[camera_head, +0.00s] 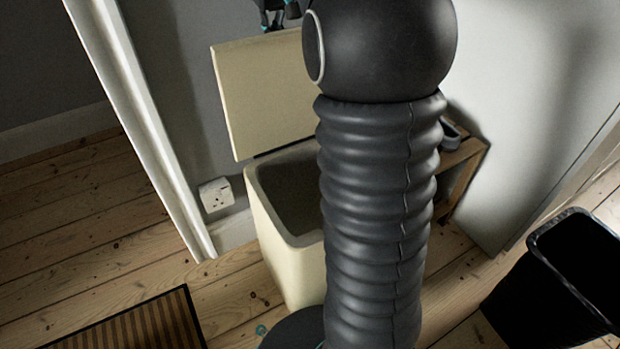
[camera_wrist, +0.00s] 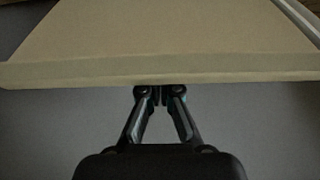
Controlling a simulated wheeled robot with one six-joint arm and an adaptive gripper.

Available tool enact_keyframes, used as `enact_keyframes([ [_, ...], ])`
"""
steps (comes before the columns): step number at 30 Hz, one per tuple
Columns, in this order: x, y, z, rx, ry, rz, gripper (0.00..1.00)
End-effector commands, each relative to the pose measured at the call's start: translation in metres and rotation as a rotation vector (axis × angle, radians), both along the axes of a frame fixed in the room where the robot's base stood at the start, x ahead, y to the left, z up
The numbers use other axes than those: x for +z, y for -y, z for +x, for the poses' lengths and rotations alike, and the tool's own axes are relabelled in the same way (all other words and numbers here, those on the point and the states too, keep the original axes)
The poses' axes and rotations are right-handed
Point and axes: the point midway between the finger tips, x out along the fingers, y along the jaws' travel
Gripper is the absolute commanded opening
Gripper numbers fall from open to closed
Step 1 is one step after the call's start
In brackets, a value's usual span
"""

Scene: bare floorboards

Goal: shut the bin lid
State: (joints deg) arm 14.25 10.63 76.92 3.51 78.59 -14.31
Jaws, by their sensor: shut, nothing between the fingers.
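A cream bin (camera_head: 285,245) stands on the floor against the wall, partly hidden behind my dark arm. Its cream lid (camera_head: 265,95) is raised, tilted up at the back edge, and the bin's mouth is open. My gripper (camera_head: 273,22) shows at the top of the head view, by the lid's upper edge, partly cut off and partly hidden. In the wrist view my gripper (camera_wrist: 160,92) is shut and empty, its fingertips at the edge of the lid (camera_wrist: 160,70). I cannot tell whether they touch it.
A black open bin (camera_head: 560,285) stands at the right. A low wooden stand (camera_head: 462,165) is behind my arm, beside the cream bin. A wall socket (camera_head: 216,195) and white door frame (camera_head: 140,120) are at the left. A striped mat (camera_head: 140,325) lies in front.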

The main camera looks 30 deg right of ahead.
Motion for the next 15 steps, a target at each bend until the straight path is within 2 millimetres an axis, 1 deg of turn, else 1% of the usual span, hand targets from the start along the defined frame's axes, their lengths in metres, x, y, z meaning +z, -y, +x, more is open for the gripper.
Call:
enact_keyframes([
  [1,-0.0041,0.0000,-0.0002,0.000,0.000,0.000,0.00],
  [3,-0.0052,0.0000,-0.0001,0.000,0.000,0.000,0.00],
  [12,-0.0048,0.0000,-0.0004,0.000,0.001,0.000,0.00],
  [15,-0.0051,0.0001,-0.0047,0.000,0.001,0.000,0.00],
])
